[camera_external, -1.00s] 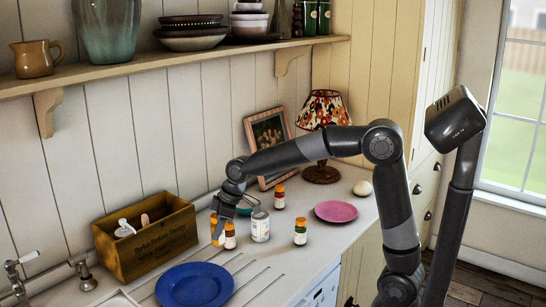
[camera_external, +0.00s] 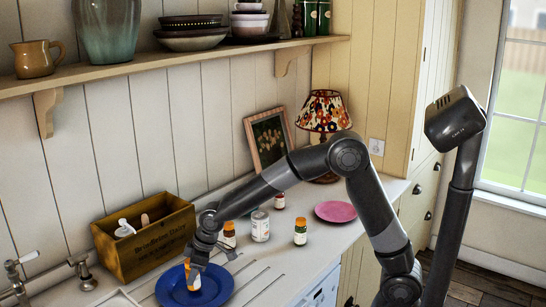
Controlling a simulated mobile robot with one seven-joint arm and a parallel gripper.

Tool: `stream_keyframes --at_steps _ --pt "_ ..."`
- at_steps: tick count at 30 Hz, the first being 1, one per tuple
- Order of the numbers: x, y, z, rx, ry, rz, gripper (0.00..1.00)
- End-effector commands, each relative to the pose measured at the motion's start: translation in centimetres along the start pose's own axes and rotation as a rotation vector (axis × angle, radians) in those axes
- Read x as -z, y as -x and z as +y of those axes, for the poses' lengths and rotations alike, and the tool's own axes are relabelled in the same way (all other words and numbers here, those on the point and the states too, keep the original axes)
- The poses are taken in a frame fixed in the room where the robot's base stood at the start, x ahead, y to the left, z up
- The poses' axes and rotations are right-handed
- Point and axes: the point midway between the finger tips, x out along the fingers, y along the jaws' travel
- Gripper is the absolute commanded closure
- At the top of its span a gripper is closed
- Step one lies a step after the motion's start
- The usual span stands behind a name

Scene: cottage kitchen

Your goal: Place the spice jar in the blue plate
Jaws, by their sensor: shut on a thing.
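The blue plate (camera_external: 214,290) lies on the counter at the lower left, in front of the wooden crate. My gripper (camera_external: 194,262) points down over the plate and is shut on a small spice jar (camera_external: 193,278) with orange and white colouring. The jar looks roughly upright within the plate's outline. I cannot tell whether its base touches the plate. My gripper hides the jar's upper part.
Several similar jars stand behind: an orange-topped jar (camera_external: 229,234), a larger white jar (camera_external: 260,227), and a green-and-orange jar (camera_external: 300,232). A wooden crate (camera_external: 150,250) stands behind the plate. A pink plate (camera_external: 335,211) lies to the right.

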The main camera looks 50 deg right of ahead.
Motion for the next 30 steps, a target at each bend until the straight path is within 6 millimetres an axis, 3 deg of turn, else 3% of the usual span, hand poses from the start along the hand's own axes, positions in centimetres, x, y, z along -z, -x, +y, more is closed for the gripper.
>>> stream_keyframes --at_steps 12,13,15,21,30 --pt "-0.41 -1.00 0.01 0.000 0.000 0.001 0.92" --pt "-0.44 -1.05 0.00 0.000 0.000 0.001 0.62" --pt "-0.42 -1.01 0.00 0.000 0.000 0.001 0.56" --pt "-0.41 -1.00 0.01 0.000 0.000 0.001 0.41" --pt "-0.24 -0.58 0.01 -0.001 0.000 0.003 0.41"
